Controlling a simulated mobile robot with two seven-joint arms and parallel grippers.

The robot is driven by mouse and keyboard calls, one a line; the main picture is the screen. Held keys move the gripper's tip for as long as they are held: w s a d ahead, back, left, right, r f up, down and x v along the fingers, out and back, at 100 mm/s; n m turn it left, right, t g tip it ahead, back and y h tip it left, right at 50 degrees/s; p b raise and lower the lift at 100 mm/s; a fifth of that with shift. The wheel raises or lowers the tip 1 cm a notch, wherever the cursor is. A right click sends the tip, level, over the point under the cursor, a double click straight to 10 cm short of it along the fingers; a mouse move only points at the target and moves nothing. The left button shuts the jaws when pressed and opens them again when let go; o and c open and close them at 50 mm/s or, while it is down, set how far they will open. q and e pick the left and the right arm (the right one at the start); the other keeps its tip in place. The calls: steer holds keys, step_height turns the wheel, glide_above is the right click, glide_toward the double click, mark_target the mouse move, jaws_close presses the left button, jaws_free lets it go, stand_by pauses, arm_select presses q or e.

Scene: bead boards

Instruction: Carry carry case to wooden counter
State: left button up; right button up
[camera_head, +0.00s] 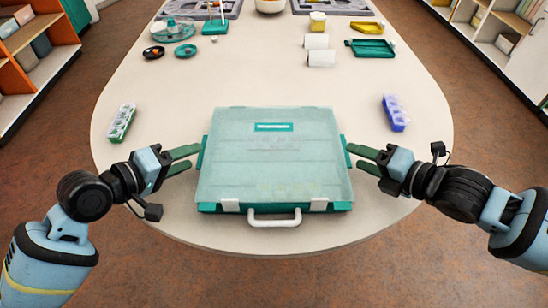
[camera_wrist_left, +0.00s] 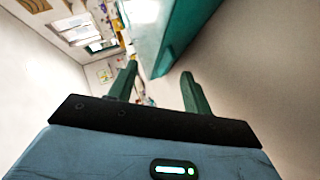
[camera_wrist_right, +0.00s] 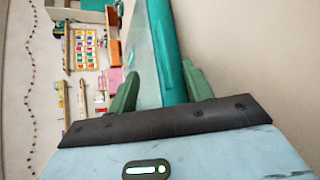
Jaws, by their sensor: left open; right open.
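The carry case (camera_head: 272,160) lies flat and closed near the front of the cream table (camera_head: 330,232). It has a translucent lid, a teal base, white latches and a white handle at its front edge. My left gripper (camera_head: 192,158) is open at the case's left side. In the left wrist view the teal case edge (camera_wrist_left: 175,40) is just ahead of its fingers (camera_wrist_left: 160,85). My right gripper (camera_head: 354,157) is open at the case's right side. In the right wrist view the teal side (camera_wrist_right: 168,60) reaches between its fingers (camera_wrist_right: 160,85). I cannot tell whether they touch it. No separate wooden counter is identifiable.
A green-framed pill-style box (camera_head: 122,122) stands left of the case and a blue one (camera_head: 395,112) right of it. Teal trays (camera_head: 372,48), dishes (camera_head: 186,50) and white blocks (camera_head: 321,58) stand farther back. Shelves (camera_head: 30,60) line the left side. The table's middle is mostly clear.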

arm_select(q)
steer(key=shift+x, duration=1.45)
arm_select(e)
steer(key=shift+x, duration=1.4)
arm_select(q)
jaws_close()
arm_select(e)
steer(key=shift+f, duration=0.1)
jaws_close()
